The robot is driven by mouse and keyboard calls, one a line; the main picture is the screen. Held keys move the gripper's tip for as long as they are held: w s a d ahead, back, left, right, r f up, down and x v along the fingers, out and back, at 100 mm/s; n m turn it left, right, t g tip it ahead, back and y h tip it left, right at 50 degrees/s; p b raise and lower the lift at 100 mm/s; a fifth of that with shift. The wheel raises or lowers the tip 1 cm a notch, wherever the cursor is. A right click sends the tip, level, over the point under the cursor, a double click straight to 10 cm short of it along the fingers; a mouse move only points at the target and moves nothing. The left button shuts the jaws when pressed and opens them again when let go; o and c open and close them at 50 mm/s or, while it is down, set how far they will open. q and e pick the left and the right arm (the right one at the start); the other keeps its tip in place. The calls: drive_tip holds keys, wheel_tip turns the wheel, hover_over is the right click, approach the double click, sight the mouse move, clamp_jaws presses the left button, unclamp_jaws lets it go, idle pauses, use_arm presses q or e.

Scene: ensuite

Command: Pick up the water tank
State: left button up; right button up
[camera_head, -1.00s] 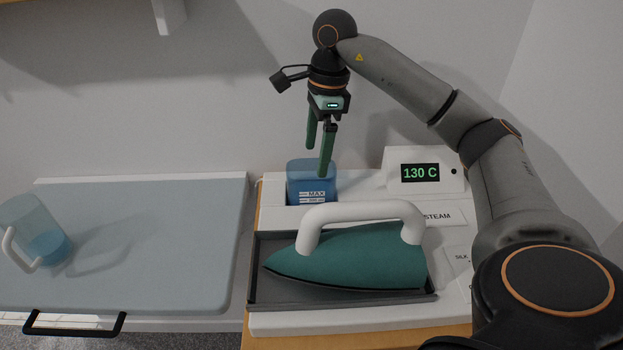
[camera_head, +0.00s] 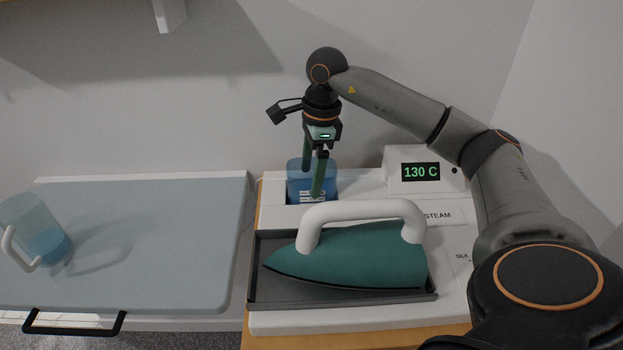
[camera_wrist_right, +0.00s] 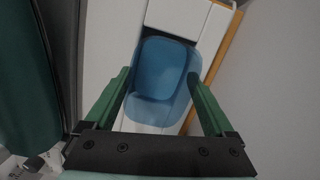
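The water tank (camera_head: 297,184) is a translucent blue container with a MAX mark, set in the white station behind the iron. It also shows in the right wrist view (camera_wrist_right: 163,72), between the two green fingers. My right gripper (camera_head: 311,180) points down at the tank, one finger in front of it and the other towards its back. In the wrist view the right gripper (camera_wrist_right: 158,92) is open, with the fingers apart on either side of the tank. I cannot tell whether they touch it. My left gripper is not in view.
A teal iron (camera_head: 355,257) with a white handle rests in a grey tray (camera_head: 272,291) in front of the tank. A display (camera_head: 420,172) reads 130 C at right. A clear jug (camera_head: 30,235) with blue water stands on the grey-blue board (camera_head: 150,215) at left.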

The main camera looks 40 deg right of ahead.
drive_tip(key=c, duration=1)
drive_tip(key=shift+r, duration=0.15)
